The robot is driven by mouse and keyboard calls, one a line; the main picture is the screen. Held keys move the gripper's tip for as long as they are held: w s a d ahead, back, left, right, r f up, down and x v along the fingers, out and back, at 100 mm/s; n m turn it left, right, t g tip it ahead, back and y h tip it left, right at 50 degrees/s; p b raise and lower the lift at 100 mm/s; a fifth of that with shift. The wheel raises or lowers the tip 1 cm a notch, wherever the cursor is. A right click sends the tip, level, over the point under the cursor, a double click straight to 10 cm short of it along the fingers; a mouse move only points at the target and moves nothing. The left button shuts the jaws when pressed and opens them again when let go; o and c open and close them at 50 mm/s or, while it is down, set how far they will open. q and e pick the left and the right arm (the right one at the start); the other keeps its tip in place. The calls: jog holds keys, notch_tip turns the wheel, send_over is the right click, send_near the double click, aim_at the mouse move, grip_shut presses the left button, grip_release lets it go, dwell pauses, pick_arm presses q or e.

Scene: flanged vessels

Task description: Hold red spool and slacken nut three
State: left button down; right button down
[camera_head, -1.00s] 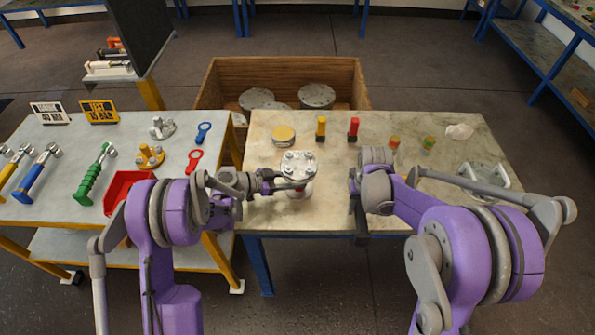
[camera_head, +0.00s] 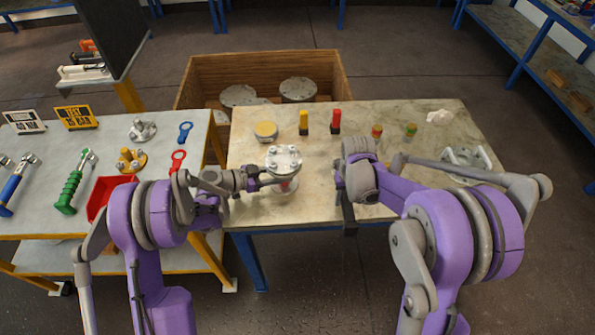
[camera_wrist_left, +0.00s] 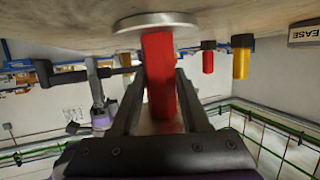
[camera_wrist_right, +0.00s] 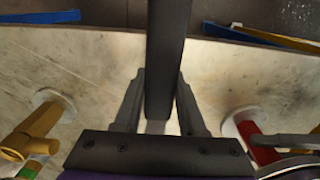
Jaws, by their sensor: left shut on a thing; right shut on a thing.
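The red spool (camera_head: 288,187) stands upright on the marble-topped table, with a round grey flange and several nuts (camera_head: 284,159) on top. Which nut is number three I cannot tell. My left gripper (camera_head: 277,183) is shut on its red body, which shows between the fingers in the left wrist view (camera_wrist_left: 160,85). My right gripper (camera_head: 343,188) is right of the spool, apart from it, and shut on a dark grey bar-shaped tool (camera_head: 348,215). The bar runs between the fingers in the right wrist view (camera_wrist_right: 168,60); its working end is hidden.
A wooden crate (camera_head: 260,62) is behind the table. The left bench holds a red tray (camera_head: 97,200), a green-handled tool (camera_head: 72,188) and signs.

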jog(key=s+a+r, duration=0.7)
jog(key=a+r, duration=0.5)
jog(key=r, duration=0.2)
jog(key=w+a+r, duration=0.2)
jog(key=a+r, duration=0.3)
jog(key=a, duration=0.4)
jog(key=shift+s+d+f, duration=0.1)
jog(key=shift+f, duration=1)
jog(key=shift+s+d+f, duration=0.1)
jog(key=shift+f, duration=0.95)
jog(key=shift+f, duration=0.15)
jog(key=shift+f, duration=1.05)
